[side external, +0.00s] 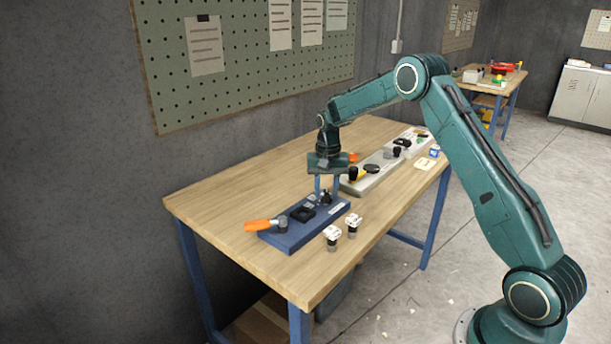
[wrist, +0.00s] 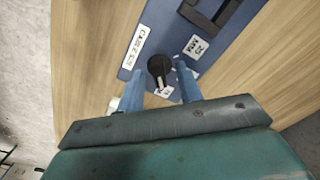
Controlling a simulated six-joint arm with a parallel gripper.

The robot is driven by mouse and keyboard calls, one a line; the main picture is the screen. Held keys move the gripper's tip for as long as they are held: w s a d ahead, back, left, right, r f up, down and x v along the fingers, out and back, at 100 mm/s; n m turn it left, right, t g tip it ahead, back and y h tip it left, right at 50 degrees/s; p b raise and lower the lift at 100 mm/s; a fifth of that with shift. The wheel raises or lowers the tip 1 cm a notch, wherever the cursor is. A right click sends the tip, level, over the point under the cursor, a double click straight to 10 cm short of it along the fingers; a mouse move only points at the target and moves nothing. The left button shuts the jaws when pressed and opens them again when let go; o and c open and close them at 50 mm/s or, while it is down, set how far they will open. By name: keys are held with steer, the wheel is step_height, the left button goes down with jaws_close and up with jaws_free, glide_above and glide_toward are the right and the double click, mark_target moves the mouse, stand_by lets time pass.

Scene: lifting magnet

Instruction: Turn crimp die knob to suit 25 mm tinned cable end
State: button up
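The black knob (wrist: 158,67) stands on the blue base plate (wrist: 165,30), with a pale pointer line facing down toward my gripper in the wrist view. The knob also shows in the side view (side external: 326,198). My gripper (wrist: 160,70) is open, its two blue fingers on either side of the knob, with a visible gap on each side. In the side view my gripper (side external: 327,186) hangs fingers-down over the plate's right end. A small white label reading about 25 (wrist: 196,46) lies on the plate. Marks around the knob are partly hidden by the fingers.
The plate carries a black square block (side external: 302,213) and an orange handle (side external: 262,225). Two white-topped pieces (side external: 332,235) (side external: 353,222) stand at its front. The table's left end (side external: 215,205) is clear.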

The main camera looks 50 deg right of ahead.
jaws_close()
steer(key=shift+n, duration=0.5)
steer(key=n, duration=1.9)
stand_by(0.4)
